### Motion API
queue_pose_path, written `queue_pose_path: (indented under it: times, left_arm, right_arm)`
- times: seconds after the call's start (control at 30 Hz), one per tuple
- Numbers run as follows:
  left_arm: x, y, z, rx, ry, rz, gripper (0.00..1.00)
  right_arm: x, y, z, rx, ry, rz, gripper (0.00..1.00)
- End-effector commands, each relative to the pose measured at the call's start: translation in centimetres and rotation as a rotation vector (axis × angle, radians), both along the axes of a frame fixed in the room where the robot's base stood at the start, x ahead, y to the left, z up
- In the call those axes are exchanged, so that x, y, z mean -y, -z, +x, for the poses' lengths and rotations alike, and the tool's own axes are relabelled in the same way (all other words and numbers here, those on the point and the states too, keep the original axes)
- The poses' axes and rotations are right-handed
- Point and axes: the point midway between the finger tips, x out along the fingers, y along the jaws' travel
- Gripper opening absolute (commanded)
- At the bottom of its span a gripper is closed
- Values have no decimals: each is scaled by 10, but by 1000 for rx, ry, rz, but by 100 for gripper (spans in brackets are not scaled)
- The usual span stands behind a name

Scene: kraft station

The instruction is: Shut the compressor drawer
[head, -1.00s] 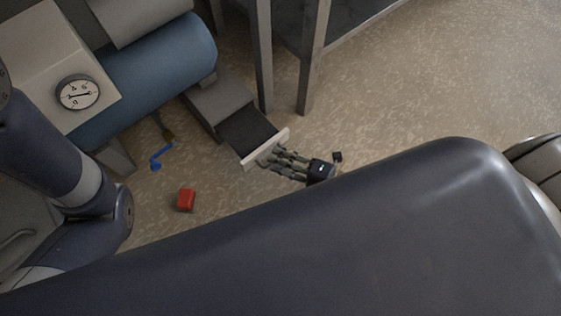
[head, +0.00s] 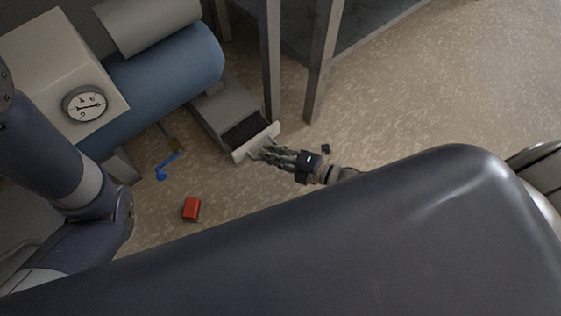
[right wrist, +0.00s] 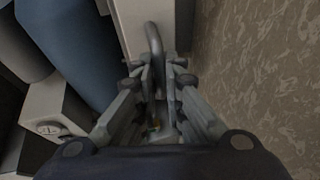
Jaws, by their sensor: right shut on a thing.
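The compressor has a blue tank (head: 165,80) and a grey housing below it, from which the drawer sticks out a short way. The drawer's pale front panel (head: 257,140) faces right and down, and a strip of its dark inside shows behind it. My right gripper (head: 262,153) is at this front panel. In the right wrist view, my right gripper (right wrist: 160,75) is shut on the drawer's grey curved handle (right wrist: 154,38), which runs between the fingers. My left gripper is out of view; only my left arm shows.
A round gauge (head: 85,104) sits on the compressor's pale box. A red block (head: 192,209), a blue bent piece (head: 167,166) and a small black cube (head: 325,149) lie on the floor. Grey table legs (head: 322,65) stand close behind the drawer. Floor at right is clear.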

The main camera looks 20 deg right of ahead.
Motion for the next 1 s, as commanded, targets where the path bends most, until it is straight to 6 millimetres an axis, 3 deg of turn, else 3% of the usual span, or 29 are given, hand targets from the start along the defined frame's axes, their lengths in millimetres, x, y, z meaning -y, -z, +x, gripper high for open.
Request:
queue_pose_path:
  times: [0.1, 0.3, 0.67, 0.7, 0.77, 1.0]
  left_arm:
    - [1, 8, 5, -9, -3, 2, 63]
    - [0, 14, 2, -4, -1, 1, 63]
    - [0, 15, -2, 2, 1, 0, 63]
    - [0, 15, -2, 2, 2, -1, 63]
    - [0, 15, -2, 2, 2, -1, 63]
    - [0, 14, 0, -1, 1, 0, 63]
  right_arm:
    - [-12, 3, 34, 3, 1, -2, 0]
    - [-23, 3, 63, -3, 2, -2, 0]
    - [-24, 2, 69, -4, 6, -4, 0]
    - [-23, 2, 69, -4, 6, -4, 19]
    - [-23, 2, 69, -3, 6, -3, 30]
    - [-24, 2, 67, -3, 3, -3, 30]
